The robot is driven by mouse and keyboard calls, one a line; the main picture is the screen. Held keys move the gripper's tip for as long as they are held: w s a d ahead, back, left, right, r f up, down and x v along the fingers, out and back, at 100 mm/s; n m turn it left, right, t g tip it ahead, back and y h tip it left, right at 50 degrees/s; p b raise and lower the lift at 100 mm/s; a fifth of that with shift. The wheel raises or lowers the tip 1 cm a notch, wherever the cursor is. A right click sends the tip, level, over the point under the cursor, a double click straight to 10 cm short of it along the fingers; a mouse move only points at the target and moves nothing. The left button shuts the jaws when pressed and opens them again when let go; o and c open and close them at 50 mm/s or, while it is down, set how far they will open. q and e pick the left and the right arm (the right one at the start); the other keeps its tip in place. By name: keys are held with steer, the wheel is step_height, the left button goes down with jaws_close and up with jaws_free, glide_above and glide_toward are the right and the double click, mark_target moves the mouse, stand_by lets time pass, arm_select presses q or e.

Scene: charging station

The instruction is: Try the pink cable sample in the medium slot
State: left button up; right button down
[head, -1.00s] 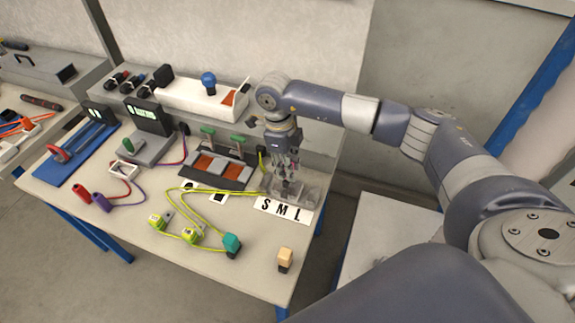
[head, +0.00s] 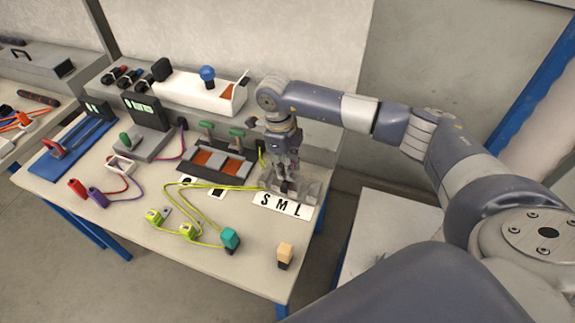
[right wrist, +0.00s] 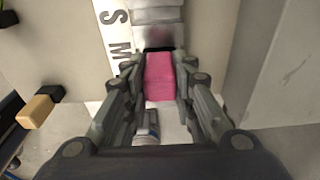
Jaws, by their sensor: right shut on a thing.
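The pink cable sample (right wrist: 160,76) shows in the right wrist view as a pink block between the fingers of my right gripper (right wrist: 160,82). The gripper is shut on it. In the head view my right gripper (head: 285,187) points down at the grey slot block (head: 308,189), behind the white S M L label (head: 283,206). The label also shows in the right wrist view (right wrist: 118,32), with the M beside the pink sample and the L out of sight. The fingers hide the slot, so I cannot tell how deep the sample sits. My left gripper is not in view.
A tan-topped plug (head: 285,254) and a teal-topped plug (head: 230,240) stand near the front of the table. Yellow cables (head: 207,219) run from the slot area to yellow connectors.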

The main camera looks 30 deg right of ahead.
steer(key=shift+f+b, duration=0.6)
steer(key=shift+f, duration=0.2)
steer(key=c, duration=1.2)
jaws_free()
steer(key=shift+c, duration=0.2)
step_height(320, 180, up, 12)
steer(key=w+a, duration=0.1)
